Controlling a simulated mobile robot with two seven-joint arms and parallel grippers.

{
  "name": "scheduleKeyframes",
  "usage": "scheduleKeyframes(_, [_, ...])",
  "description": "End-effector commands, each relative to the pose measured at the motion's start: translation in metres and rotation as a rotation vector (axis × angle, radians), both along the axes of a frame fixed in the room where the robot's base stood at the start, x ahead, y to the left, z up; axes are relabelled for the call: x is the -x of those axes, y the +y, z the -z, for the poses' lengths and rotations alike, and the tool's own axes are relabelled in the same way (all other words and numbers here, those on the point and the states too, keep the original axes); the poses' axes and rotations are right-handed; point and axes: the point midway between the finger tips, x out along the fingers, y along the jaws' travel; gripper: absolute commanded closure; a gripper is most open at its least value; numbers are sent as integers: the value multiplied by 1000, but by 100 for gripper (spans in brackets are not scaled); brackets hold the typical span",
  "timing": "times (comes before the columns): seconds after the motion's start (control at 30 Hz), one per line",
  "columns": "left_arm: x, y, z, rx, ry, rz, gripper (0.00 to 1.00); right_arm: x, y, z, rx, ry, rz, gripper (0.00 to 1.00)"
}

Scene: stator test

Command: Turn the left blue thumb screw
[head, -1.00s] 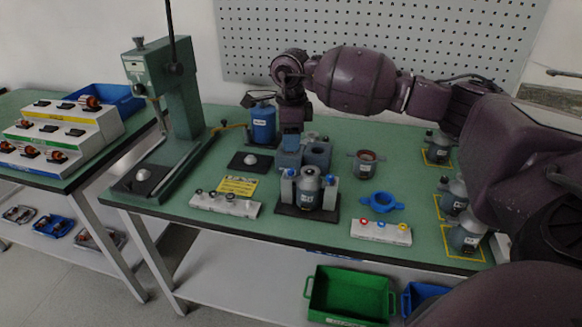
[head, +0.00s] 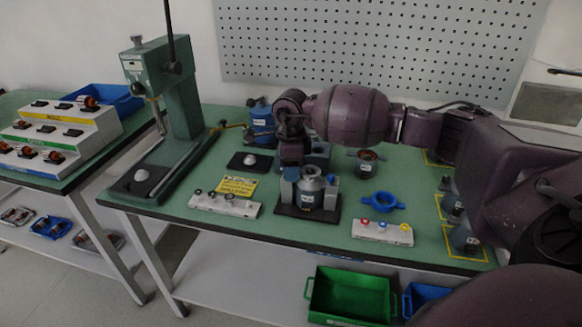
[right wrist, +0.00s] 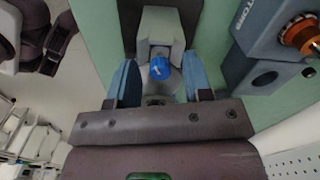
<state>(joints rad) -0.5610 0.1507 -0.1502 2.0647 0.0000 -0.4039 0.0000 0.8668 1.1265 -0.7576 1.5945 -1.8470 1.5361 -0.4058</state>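The test fixture (head: 285,210) holds a grey metal motor body (head: 310,187) between two grey posts near the front of the green table. The right blue thumb screw (head: 331,178) shows on the right post. The left one is hidden by my right gripper (head: 291,170) in the head view. In the right wrist view a blue thumb screw (right wrist: 160,67) with a white mark sits on a grey post. My right gripper (right wrist: 160,82) is open there, with one blue finger on each side of the screw and a gap to it. My left gripper is not in view.
A white block with dark knobs (head: 226,205) lies to the left. A tall green press (head: 180,110) stands at the left. A blue-grey block (head: 319,156) stands behind the fixture.

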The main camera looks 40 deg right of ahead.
Motion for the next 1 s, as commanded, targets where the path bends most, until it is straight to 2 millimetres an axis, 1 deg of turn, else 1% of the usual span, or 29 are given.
scheduleKeyframes(0.03, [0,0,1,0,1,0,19,0,0,0,0,0,0,62])
scheduleKeyframes(0.2, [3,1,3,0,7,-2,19,0,0,0,0,0,0,88])
scheduleKeyframes(0.3, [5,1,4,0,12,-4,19,0,0,0,0,0,0,100])
scheduleKeyframes(0.47, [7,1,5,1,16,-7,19,0,0,-1,0,0,8,100])
scheduleKeyframes(0.63, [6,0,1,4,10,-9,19,0,0,-2,0,-1,57,100])
scheduleKeyframes(1.0, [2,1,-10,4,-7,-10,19,0,0,-3,-1,-3,299,100])
